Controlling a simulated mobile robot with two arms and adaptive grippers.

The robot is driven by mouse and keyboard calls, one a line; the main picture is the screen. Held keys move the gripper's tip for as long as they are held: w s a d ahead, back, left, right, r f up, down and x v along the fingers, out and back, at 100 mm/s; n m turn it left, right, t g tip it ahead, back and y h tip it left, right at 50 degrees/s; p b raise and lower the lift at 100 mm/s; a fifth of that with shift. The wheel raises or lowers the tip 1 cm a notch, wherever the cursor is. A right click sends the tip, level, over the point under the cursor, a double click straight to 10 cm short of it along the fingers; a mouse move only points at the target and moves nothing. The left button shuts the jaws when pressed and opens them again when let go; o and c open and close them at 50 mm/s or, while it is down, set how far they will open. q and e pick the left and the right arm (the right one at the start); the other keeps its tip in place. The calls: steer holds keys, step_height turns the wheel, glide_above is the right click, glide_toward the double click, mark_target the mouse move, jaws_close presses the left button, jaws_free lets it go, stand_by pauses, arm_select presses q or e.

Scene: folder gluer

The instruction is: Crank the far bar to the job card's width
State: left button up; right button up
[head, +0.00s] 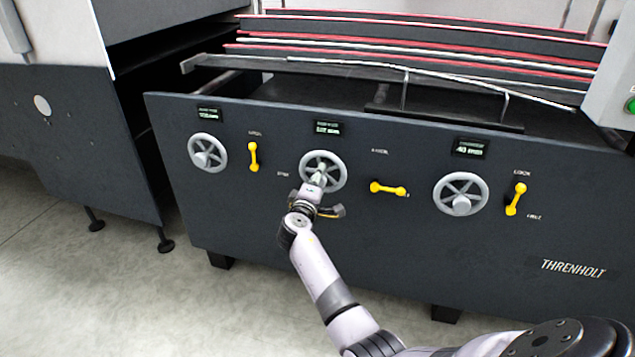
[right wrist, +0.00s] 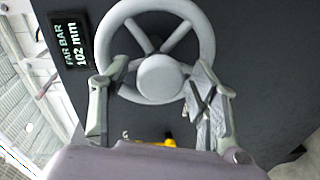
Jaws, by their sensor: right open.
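The far bar handwheel (head: 339,163) is the middle of three grey wheels on the dark machine panel. It fills the top of the right wrist view (right wrist: 191,14), with its round hub in the centre. Its small display (right wrist: 75,45) reads "FAR BAR 102 mm"; in the head view the display (head: 327,128) is too small to read surely. My right gripper (head: 317,184) is at this wheel. In the wrist view its open fingers (right wrist: 158,78) stand on either side of the hub, apart from it. My left gripper is out of view. I see no job card.
A left wheel (head: 207,153) and a right wheel (head: 460,194) have their own displays. Yellow levers stand upright at left (head: 253,156), horizontal at middle (head: 388,188) and slightly tilted at right (head: 515,199). Rails with red strips (head: 420,45) run above. Floor (head: 120,290) in front is clear.

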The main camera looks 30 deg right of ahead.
steer(key=shift+a, duration=0.1)
steer(key=v, duration=1.2)
steer(key=shift+f, duration=0.15)
